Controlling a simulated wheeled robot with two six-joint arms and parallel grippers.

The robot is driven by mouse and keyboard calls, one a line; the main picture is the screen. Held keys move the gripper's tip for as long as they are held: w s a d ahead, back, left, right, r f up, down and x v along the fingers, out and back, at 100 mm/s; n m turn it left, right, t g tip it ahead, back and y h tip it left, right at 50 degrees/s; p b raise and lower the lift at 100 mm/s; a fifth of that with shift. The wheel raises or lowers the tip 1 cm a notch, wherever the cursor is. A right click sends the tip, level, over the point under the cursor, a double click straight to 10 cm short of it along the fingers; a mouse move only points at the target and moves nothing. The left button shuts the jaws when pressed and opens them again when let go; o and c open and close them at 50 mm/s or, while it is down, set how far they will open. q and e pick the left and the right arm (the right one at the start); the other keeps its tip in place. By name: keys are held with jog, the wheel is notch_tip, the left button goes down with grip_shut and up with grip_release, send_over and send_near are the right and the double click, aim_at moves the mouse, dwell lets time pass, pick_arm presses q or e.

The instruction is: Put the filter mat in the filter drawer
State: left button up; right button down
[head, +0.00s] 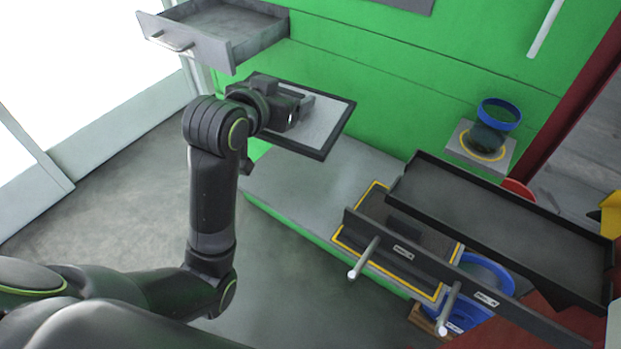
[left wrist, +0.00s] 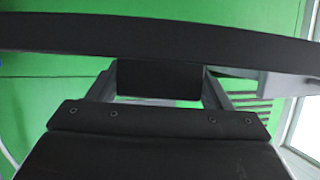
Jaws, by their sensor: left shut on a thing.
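The filter mat (head: 324,122) is a flat grey panel in a black frame, held in the air in front of the green machine wall. My left gripper (head: 303,107) is shut on it and covers part of its near side. In the left wrist view, the mat's dark edge (left wrist: 160,35) spans the picture, and a black block sits between my left gripper's fingers (left wrist: 160,88). A grey drawer (head: 228,45) with a bar handle stands pulled out at the upper left, above and left of the mat. It looks empty and is apparently the filter drawer. My right gripper is out of view.
A long black tray (head: 480,225) with two bar handles sticks out at the right. Below it are a yellow-outlined plate (head: 375,200) and a blue container (head: 480,275). A blue ring (head: 500,115) sits on a small shelf. A grey ledge (head: 300,190) lies below the mat.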

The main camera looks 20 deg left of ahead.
pick_arm(q)
jog(key=f+b, duration=0.3)
jog(key=f, duration=0.5)
jog(key=w+f+m+h+b, duration=0.1)
jog(key=f+b, duration=0.3)
jog(key=f, duration=0.3)
jog(key=w+f+h+b, duration=0.1)
jog(key=f+b, duration=0.3)
jog(key=f, duration=0.4)
jog(key=shift+w+d+f+m+g, duration=0.25)
jog(key=shift+f+m+g, duration=0.05)
jog(key=shift+f+m, duration=0.1)
jog(key=o, duration=1)
